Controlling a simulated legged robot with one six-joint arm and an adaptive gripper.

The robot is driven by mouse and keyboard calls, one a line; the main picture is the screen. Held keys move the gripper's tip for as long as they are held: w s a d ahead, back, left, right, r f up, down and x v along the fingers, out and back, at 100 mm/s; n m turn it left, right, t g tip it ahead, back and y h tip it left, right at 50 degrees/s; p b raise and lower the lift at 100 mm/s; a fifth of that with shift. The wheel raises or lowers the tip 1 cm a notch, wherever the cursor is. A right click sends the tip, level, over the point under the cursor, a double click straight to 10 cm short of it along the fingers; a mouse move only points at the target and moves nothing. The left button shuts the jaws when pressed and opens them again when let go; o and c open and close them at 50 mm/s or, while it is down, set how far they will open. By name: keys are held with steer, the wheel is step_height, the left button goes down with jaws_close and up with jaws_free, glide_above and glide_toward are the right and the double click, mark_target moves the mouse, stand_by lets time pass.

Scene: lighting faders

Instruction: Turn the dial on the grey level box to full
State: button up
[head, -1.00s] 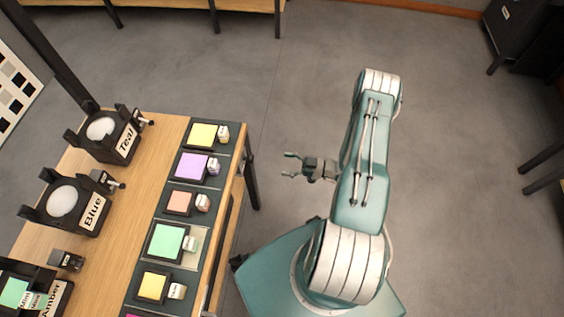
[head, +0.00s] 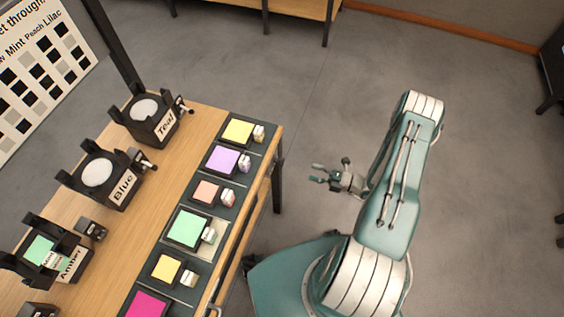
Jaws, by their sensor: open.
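My gripper (head: 326,172) is open and empty, held over bare floor to the right of the table. A small dark box (head: 92,229) sits on the table between the Blue and Amber lamps. Another dark box (head: 38,310) is partly cut off at the bottom left edge. I cannot tell whether either is the grey level box, and no dial can be made out on them.
A wooden table (head: 190,150) carries black lamp holders labelled Teal (head: 152,118), Blue (head: 105,175) and Amber (head: 55,250). A row of coloured filters, including a mint one (head: 189,229), lines its right edge. A printed chart (head: 40,75) stands at the upper left. The floor between is clear.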

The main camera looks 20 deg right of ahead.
mark_target(282, 163)
steer(key=w+a+n, duration=0.2)
steer(key=a+n, duration=0.1)
steer(key=n, duration=0.4)
steer(key=w+a+n, duration=0.2)
steer(key=a+n, duration=0.1)
steer(key=n, duration=0.3)
steer(key=w+a+n, duration=0.2)
steer(key=a+n, duration=0.1)
steer(key=n, duration=0.4)
steer(key=shift+w+a+n, duration=0.2)
steer(key=shift+w+n, duration=0.1)
steer(key=shift+w, duration=0.05)
jaws_close()
